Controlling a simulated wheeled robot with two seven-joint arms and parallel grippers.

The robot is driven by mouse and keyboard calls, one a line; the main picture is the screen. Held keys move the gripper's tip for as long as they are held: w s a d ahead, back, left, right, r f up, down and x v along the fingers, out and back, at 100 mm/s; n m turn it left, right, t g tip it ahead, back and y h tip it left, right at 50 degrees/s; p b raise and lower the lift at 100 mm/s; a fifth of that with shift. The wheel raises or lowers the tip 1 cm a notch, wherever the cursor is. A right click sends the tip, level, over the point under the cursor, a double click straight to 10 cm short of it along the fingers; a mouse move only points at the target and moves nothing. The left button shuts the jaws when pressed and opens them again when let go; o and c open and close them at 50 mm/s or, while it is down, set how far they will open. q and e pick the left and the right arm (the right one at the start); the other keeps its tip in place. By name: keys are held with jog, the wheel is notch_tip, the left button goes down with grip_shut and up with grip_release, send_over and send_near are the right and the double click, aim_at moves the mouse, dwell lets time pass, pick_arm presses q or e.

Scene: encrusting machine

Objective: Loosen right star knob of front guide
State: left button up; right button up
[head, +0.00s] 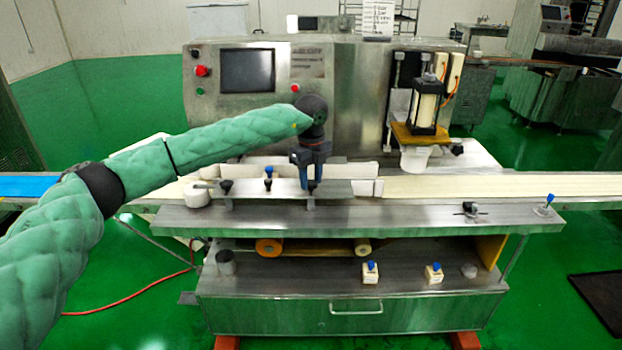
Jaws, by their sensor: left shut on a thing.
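The front guide (338,189) is a pale metal strip lying along the conveyor's near side. Its left star knob (226,186) is dark and stands on the guide's left part. The right star knob (312,187) is a dark knob further right, mostly covered by my gripper. My left gripper (311,183) comes down from above with its fingers pointing down and is shut on the right star knob. My right gripper is not in view.
The encrusting machine's panel with a dark screen (248,70) stands behind my arm. A blue-topped knob (268,183) stands between the two star knobs. A round white part (196,194) sits at the guide's left end. The cream belt (470,186) to the right is clear.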

aim_at(311, 182)
pick_arm(q)
jog(key=shift+w+r, duration=0.1)
jog(key=shift+r, duration=0.05)
jog(key=o, duration=1)
jog(key=shift+r, duration=0.35)
notch_tip(311, 182, up, 7)
jog(key=shift+f+b, duration=0.1)
jog(key=shift+b, duration=0.45)
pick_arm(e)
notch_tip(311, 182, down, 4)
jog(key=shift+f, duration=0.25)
